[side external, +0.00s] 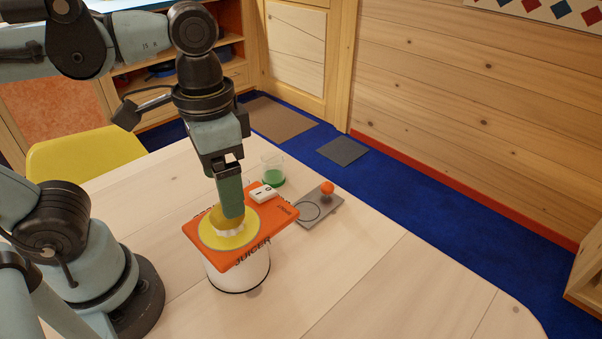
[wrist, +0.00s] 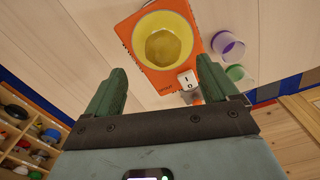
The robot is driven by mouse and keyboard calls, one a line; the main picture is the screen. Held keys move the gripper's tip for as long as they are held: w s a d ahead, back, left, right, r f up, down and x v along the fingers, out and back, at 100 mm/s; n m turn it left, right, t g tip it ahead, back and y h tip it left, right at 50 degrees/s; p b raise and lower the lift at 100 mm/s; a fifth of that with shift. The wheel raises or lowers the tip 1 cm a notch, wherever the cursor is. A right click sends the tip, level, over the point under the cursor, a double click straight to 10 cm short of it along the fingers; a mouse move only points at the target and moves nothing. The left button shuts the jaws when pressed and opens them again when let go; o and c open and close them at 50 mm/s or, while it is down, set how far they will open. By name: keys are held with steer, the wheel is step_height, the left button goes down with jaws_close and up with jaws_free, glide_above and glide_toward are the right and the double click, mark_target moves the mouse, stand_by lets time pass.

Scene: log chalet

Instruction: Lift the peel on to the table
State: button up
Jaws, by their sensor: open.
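The peel (side external: 227,221) is a yellow dome on top of the juicer (side external: 241,271), which has an orange top plate, a yellow disc and a white body. A white ridged edge shows just below the peel. In the wrist view the peel (wrist: 168,46) looks like a darker yellow round inside the yellow disc, ahead of the fingers. My gripper (side external: 231,205) points down over the peel, and one finger hides part of it. The wrist view shows the gripper (wrist: 160,68) open, its green fingers wide apart with nothing between them. I cannot tell whether a finger touches the peel.
A white switch block (side external: 263,193) sits on the orange plate. Behind it stands a clear glass (side external: 272,171) with green at its bottom. A grey plate (side external: 316,211) with an orange ball lies to the right. The table (side external: 365,275) is clear at front right.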

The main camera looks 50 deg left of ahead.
steer(key=f, duration=0.3)
steer(key=shift+w+a, duration=0.15)
steer(key=shift+a, duration=0.05)
steer(key=shift+f, duration=0.9)
steer(key=c, duration=1.1)
steer(key=shift+c, duration=0.2)
steer(key=shift+r, duration=0.1)
